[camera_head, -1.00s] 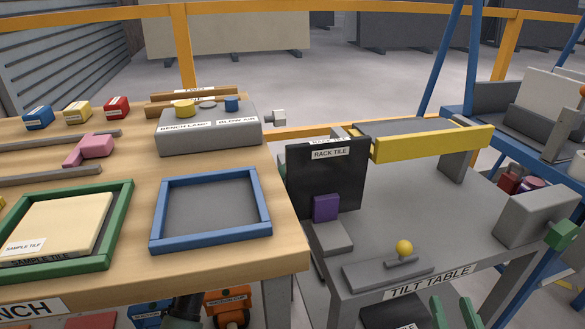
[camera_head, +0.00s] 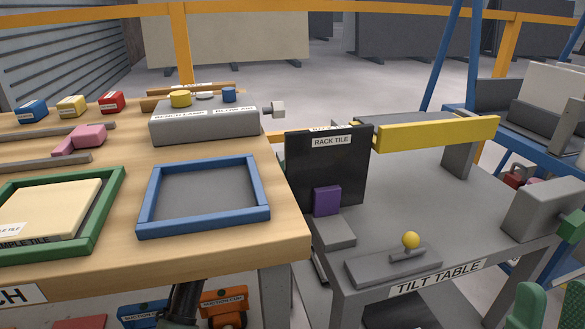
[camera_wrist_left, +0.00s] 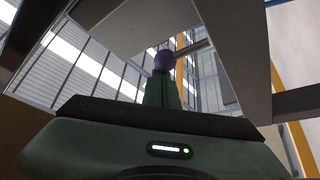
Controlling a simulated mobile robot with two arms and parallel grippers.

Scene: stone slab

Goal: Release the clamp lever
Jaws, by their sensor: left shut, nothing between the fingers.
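In the left wrist view a purple ball knob (camera_wrist_left: 164,60) sits at the end of a short grey rod, below a grey panel; it looks like a lever, but no label shows. My left gripper (camera_wrist_left: 162,80) is shut and empty, its green fingertips just in front of the knob; I cannot tell whether they touch. In the head view my left gripper is hidden below the bench. My right gripper (camera_head: 546,305) is open and empty at the lower right. A yellow ball knob on a small grey lever (camera_head: 410,241) stands on the tilt table's front plate.
The tilt table (camera_head: 440,205) bears a dark rack tile (camera_head: 322,168), a purple block (camera_head: 327,200) and a yellow bar (camera_head: 437,133). The wooden bench (camera_head: 285,225) holds a blue frame (camera_head: 205,229) and a green frame (camera_head: 98,215). Orange and blue items stand below the bench.

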